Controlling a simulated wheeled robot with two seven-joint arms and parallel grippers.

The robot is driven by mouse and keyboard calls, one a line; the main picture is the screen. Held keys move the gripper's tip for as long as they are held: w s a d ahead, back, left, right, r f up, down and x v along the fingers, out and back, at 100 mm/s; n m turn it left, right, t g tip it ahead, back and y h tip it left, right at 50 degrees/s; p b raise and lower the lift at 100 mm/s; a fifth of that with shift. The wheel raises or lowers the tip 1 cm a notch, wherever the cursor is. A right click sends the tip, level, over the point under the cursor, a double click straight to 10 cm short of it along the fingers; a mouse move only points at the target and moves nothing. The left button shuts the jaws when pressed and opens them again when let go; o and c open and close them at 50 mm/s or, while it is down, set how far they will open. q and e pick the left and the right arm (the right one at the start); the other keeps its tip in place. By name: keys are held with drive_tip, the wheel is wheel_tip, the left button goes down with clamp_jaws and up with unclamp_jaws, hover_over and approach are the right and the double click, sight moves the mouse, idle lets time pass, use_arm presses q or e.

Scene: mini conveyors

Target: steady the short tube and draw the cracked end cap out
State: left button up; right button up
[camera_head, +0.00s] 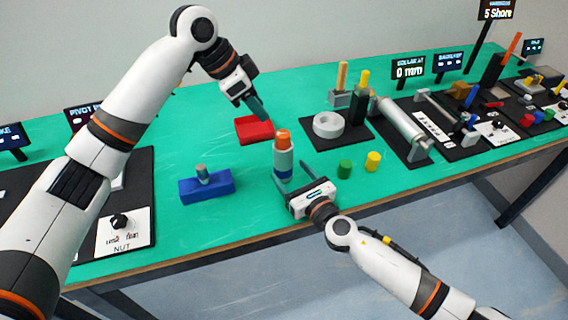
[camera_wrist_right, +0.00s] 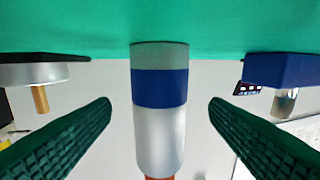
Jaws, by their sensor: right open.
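The short tube (camera_head: 283,163) stands upright on the green table, pale grey with a blue band low down. Its orange end cap (camera_head: 283,137) sits on top. In the right wrist view, which shows the table at the top, the tube (camera_wrist_right: 160,130) is centred between the fingers, with a gap on each side; a bit of the cap (camera_wrist_right: 160,178) shows at the bottom edge. My right gripper (camera_head: 291,177) is open at the tube's lower part. My left gripper (camera_head: 257,108) is above and left of the cap, apart from it; its finger gap is unclear.
A red tray (camera_head: 254,138) lies behind the tube, under my left gripper. A blue block (camera_head: 207,188) with a grey peg stands left. Green (camera_head: 345,169) and yellow (camera_head: 373,161) cylinders stand right. A white ring (camera_head: 328,125) lies on a black mat behind them.

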sight(288, 171)
drive_tip(key=shift+x, duration=2.6)
drive_tip(key=c, duration=1.3)
drive_tip(key=shift+o, duration=0.2)
drive_tip(key=shift+s+f, duration=0.15)
drive_tip(key=shift+f, duration=0.15)
